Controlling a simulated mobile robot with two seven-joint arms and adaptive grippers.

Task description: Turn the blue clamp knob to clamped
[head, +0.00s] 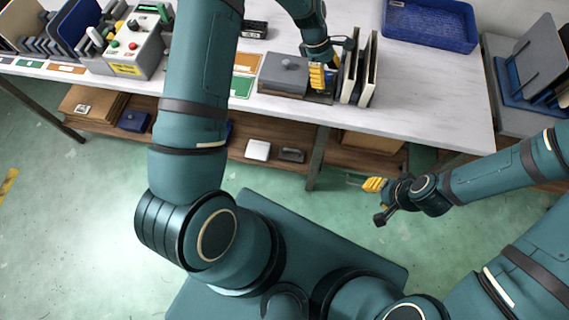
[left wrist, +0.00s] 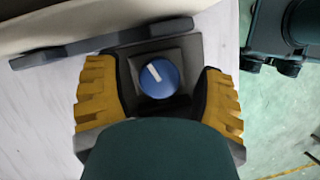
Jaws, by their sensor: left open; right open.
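The blue clamp knob (left wrist: 160,78) is round with a white pointer line and sits on a dark square base (left wrist: 184,50) in the left wrist view. The pointer slants toward the upper left. My left gripper (left wrist: 160,92) is open, with one yellow finger on each side of the knob and a visible gap to both. In the head view my left gripper (head: 322,78) is at the table, beside upright cream panels (head: 351,70), and the knob is hidden there. My right gripper (head: 375,184) is open and empty, off the table's front edge over the floor.
A control box with buttons (head: 127,42) is further left. A blue tray (head: 430,24) lies at the back right. The table's front right (head: 430,110) is clear.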

